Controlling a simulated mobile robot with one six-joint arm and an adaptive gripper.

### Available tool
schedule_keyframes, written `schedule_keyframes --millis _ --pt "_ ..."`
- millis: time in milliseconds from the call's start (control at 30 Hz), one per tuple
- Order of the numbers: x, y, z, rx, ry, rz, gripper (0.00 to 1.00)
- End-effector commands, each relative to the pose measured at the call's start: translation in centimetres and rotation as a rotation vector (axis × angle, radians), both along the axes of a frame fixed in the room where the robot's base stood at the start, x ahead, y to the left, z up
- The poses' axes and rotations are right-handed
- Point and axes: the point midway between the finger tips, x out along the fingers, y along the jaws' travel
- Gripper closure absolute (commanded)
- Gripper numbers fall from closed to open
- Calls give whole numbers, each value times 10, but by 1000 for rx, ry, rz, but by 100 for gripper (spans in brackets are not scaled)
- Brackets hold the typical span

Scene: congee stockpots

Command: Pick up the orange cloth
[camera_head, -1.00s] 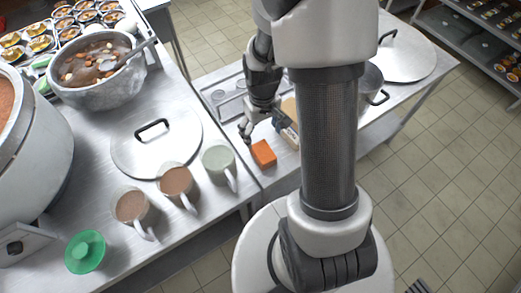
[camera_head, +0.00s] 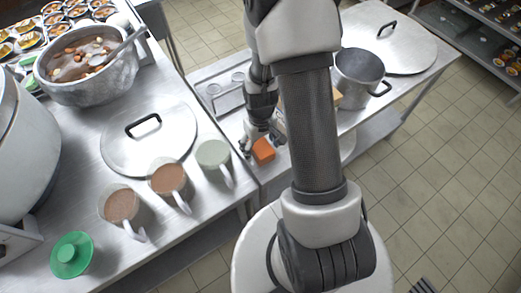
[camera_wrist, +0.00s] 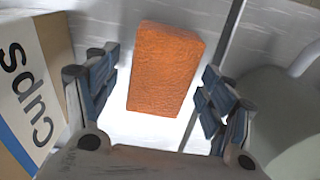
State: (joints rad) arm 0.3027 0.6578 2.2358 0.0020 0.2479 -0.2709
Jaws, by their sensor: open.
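The orange cloth (camera_head: 263,150) is a small block-like folded piece lying on the metal counter, near the gap between the two tables. In the wrist view the cloth (camera_wrist: 166,68) sits upright in the picture between and just beyond the two fingers. My gripper (camera_wrist: 158,105) is open, with blue-padded fingers on either side of the cloth and nothing held. In the head view my gripper (camera_head: 257,141) is just above and beside the cloth, partly hiding it. Whether the fingers touch it cannot be told.
A pale green mug (camera_head: 213,155) and two brown-filled mugs (camera_head: 167,180) stand left of the cloth. A pot lid (camera_head: 150,140) lies behind them. An empty pot (camera_head: 360,78) stands to the right.

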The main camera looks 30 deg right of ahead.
Motion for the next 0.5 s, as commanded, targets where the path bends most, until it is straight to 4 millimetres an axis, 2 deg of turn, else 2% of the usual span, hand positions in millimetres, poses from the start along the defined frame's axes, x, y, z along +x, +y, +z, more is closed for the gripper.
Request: schedule_keyframes --millis 133,500 --pt "0 0 2 0 -1 0 25" --pt "0 0 2 0 0 0 50"
